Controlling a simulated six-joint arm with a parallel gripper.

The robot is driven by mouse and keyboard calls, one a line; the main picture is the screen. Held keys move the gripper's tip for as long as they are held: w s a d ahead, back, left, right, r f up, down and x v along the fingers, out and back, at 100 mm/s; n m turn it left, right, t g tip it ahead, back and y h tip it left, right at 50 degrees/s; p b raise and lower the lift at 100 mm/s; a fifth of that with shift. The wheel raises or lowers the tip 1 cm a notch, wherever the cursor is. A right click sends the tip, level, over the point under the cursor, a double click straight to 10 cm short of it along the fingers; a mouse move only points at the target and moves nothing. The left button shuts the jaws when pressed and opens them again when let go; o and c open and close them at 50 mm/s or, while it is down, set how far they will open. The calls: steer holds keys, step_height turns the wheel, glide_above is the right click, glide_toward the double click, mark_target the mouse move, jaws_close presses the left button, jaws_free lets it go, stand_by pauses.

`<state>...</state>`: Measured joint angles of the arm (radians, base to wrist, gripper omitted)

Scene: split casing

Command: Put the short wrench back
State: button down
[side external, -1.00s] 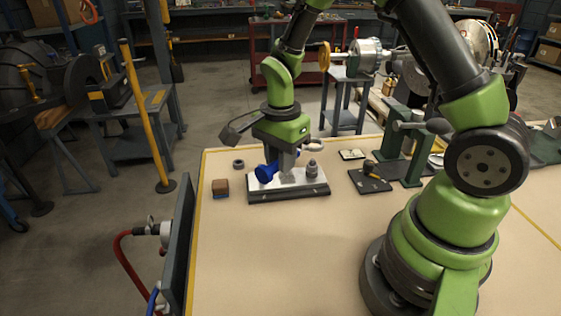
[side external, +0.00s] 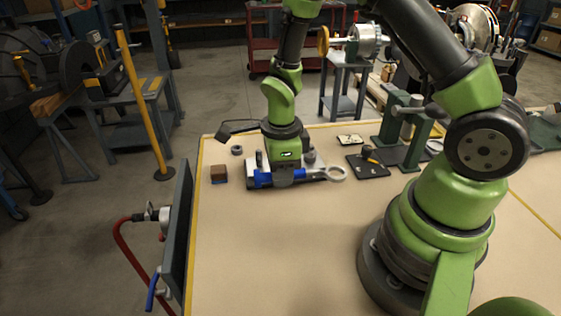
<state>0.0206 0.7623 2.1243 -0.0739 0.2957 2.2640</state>
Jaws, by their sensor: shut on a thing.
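My gripper (side external: 286,188) points down at the near edge of a pale-topped board with a dark edge (side external: 324,163). It is shut on a wrench with a blue handle (side external: 264,178) and a grey ring end (side external: 336,173). The wrench lies roughly level across the picture, ring end to the right, in front of the board. I cannot tell whether it touches the board or the table. My gripper and wrist hide most of the board and the middle of the wrench.
A brown block (side external: 219,173) and a small dark ring (side external: 237,150) are left of the board. A dark plate with small parts (side external: 368,165) and a green stand (side external: 413,145) are to the right. The tabletop (side external: 275,245) in front is clear.

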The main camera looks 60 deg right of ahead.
mark_target(281, 203)
steer(key=shift+f, duration=2.7)
steer(key=shift+f, duration=0.25)
steer(key=shift+c, duration=2.2)
jaws_free()
steer(key=shift+r, duration=3.5)
